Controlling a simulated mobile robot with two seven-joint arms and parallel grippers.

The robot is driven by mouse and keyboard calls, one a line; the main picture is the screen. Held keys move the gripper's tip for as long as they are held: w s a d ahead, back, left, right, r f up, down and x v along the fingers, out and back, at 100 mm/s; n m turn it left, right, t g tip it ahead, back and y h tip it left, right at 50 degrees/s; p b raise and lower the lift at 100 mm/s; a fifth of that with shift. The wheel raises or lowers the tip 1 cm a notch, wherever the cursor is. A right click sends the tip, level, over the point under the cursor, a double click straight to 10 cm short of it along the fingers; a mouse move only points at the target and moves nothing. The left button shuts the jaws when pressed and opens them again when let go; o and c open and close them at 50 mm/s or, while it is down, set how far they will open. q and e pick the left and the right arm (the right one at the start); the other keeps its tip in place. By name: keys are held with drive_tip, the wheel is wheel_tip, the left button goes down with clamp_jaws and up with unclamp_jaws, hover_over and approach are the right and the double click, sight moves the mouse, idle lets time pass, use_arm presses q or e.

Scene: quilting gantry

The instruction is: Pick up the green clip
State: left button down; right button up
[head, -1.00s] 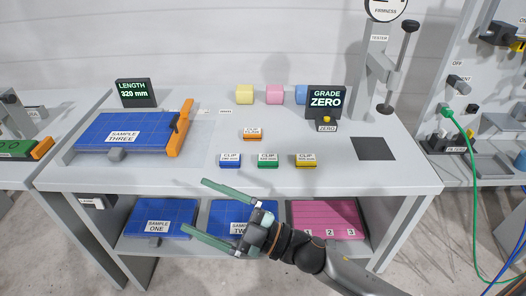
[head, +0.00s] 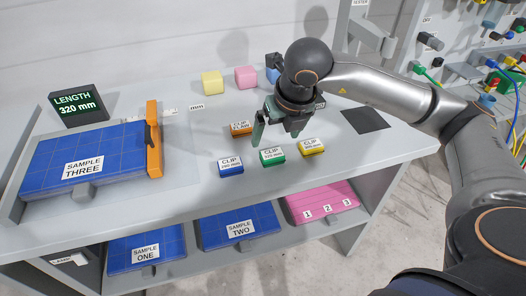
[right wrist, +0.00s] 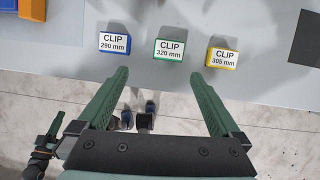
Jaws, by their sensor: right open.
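The green clip (head: 272,156), labelled 320 mm, lies on the table between the blue clip (head: 230,167) and the yellow clip (head: 311,147). My right gripper (head: 276,138) is open and empty, above the table just behind the row of clips in the head view. In the right wrist view the green clip (right wrist: 169,49) shows beyond the gap between the open fingertips (right wrist: 160,74), apart from them. What looks like my left gripper (right wrist: 48,140) shows at the lower left of that view, away from the clips.
An orange clip (head: 241,129) lies behind the row, close to my right gripper. Sample three (head: 60,155) is at the left by the length display (head: 77,105). Yellow (head: 212,83) and pink (head: 245,77) blocks stand at the back. Free table lies left of the clips.

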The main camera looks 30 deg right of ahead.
drive_tip(key=d, duration=0.1)
hover_over(273, 153)
drive_tip(key=s, duration=0.2)
drive_tip(key=shift+m+h, duration=0.3)
wheel_tip(273, 153, down, 6)
drive_tip(key=shift+w+a+r+p, duration=0.1)
drive_tip(key=shift+w+r+p, duration=0.1)
drive_tip(key=shift+p, duration=0.2)
drive_tip(key=x, duration=0.3)
drive_tip(key=p+x, duration=0.1)
drive_tip(key=shift+s+a+f, duration=0.2)
drive_tip(key=shift+f, duration=0.35)
drive_tip(key=shift+w+f, duration=0.15)
drive_tip(key=shift+f, duration=0.15)
drive_tip(key=shift+c, duration=0.2)
drive_tip(key=c, duration=1.2)
drive_tip(key=shift+c, duration=0.2)
